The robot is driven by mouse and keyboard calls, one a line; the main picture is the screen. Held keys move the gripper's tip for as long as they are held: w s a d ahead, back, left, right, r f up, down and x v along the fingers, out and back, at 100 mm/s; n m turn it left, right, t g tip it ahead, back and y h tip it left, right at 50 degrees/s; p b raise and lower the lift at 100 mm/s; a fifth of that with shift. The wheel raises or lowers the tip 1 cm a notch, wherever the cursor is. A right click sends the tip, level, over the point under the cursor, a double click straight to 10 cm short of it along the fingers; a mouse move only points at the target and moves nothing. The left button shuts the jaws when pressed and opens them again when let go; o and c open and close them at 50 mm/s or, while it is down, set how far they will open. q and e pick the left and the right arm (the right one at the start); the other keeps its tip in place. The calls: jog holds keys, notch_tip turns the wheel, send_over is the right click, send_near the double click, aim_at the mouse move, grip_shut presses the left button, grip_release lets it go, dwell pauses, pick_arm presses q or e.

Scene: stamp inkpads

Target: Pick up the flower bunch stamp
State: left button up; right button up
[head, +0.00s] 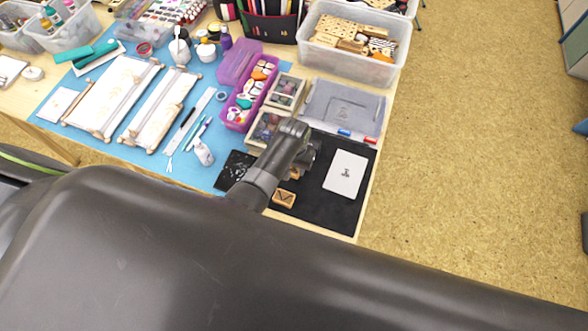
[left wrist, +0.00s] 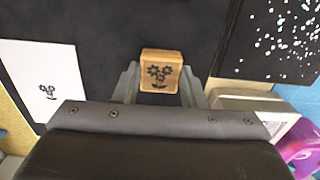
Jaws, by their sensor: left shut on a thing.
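My left gripper (head: 303,163) is over the black mat (head: 325,208) at the table's front right corner. In the left wrist view, the gripper (left wrist: 160,84) is shut on a square wooden stamp, the flower bunch stamp (left wrist: 161,72). Its face toward the camera bears a black flower bunch design, with a finger on each side. In the head view the stamp is mostly hidden by the gripper. A white card (head: 346,174) with a small black flower print lies to the right of the gripper; it also shows in the left wrist view (left wrist: 43,82). My right gripper is not in view.
A wooden block (head: 284,198) lies on the mat in front of the gripper. A dark speckled sheet (head: 235,168) lies to the left. Boxes of inkpads (head: 288,92) and a grey case (head: 342,105) with pens stand behind. The mat's front right is clear.

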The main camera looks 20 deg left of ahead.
aim_at(294, 169)
pick_arm(q)
jog(key=shift+r, duration=0.15)
jog(key=shift+c, duration=0.2)
notch_tip(294, 169, up, 10)
dwell(0.5)
jog(key=o, duration=0.4)
jog(key=shift+c, duration=1.3)
jog(key=shift+f, duration=0.25)
